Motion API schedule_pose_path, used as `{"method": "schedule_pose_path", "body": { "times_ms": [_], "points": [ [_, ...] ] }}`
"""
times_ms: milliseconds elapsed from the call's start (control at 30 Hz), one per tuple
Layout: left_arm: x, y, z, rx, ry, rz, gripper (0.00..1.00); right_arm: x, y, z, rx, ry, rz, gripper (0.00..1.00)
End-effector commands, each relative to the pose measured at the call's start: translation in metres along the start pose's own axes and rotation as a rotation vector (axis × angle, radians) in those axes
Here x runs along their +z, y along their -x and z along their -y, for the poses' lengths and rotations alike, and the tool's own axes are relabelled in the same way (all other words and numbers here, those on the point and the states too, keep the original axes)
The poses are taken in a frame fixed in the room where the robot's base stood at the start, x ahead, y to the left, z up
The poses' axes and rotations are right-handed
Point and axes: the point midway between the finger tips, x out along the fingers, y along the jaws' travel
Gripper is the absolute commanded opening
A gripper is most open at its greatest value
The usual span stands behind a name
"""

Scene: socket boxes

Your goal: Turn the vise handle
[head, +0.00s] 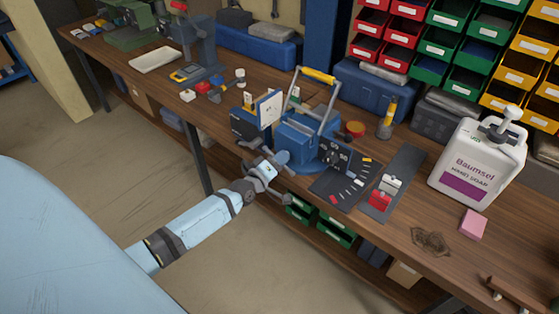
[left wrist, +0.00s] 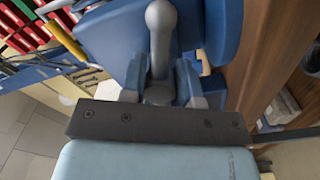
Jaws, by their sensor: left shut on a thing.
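The blue vise (head: 306,142) stands at the front edge of the wooden workbench. In the left wrist view its blue body (left wrist: 110,40) fills the upper middle. The vise handle (left wrist: 161,35) shows there as a grey bar with a round ball end, pointing up the picture. My left gripper (head: 272,168) is at the front of the vise, beyond the bench edge. It is shut on the handle; in the left wrist view its fingers (left wrist: 160,88) lie on both sides of the handle's lower part. In the head view the gripper hides much of the handle. My right gripper is not in view.
An open socket box (head: 340,178) lies right of the vise, near a dark mat (head: 393,185). A soap jug (head: 478,160) and a pink block (head: 473,224) are further right. Green bins (head: 335,229) sit below the bench.

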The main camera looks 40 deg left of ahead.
Motion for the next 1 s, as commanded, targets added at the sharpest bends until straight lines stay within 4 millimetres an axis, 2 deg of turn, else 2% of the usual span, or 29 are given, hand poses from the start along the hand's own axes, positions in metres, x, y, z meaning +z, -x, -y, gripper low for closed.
{"method": "schedule_pose_path", "body": {
  "times_ms": [400,1000],
  "points": [
    [-0.0015,-0.0018,-0.0036,0.007,0.246,-0.003,0.05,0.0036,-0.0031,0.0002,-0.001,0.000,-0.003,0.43],
    [-0.0016,-0.0019,-0.0044,0.007,0.306,-0.002,0.05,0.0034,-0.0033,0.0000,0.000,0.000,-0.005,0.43]
  ]
}}
